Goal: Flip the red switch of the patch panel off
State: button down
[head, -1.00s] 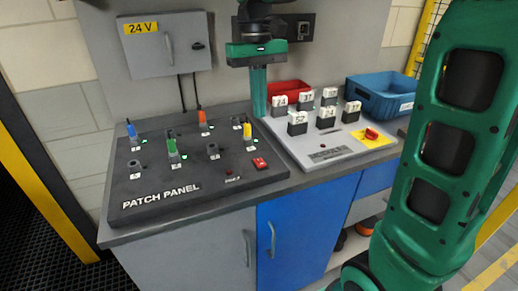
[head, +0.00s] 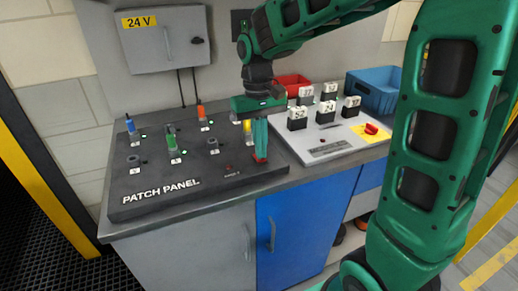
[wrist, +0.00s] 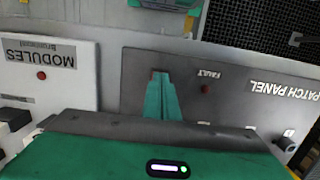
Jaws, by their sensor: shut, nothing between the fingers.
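The black patch panel (head: 150,206) lies on the counter with colored plugs in some of its sockets. My gripper (head: 261,155) is shut and empty, pointing down at the panel's right front corner. Its fingertips are right over the red switch, and only a little red (head: 262,160) shows around them in the head view. In the wrist view the closed fingers (wrist: 161,80) reach to the switch spot beside the FAULT lamp (wrist: 206,88). The switch is mostly hidden, so I cannot tell its position or whether the fingertips touch it.
The modules panel (head: 335,150) with several numbered blocks and a red knob on yellow (head: 371,129) is just to the right. A blue bin (head: 375,92) and a red bin (head: 291,84) stand behind it. A 24 V cabinet (head: 165,44) hangs on the wall.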

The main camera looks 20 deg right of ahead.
jog(key=shift+f, duration=0.35)
jog(key=shift+s+f, duration=0.15)
dwell(0.4)
jog(key=shift+w+r, duration=0.2)
jog(key=shift+w, duration=0.6)
notch_tip(320, 180, up, 14)
jog(key=w, duration=0.2)
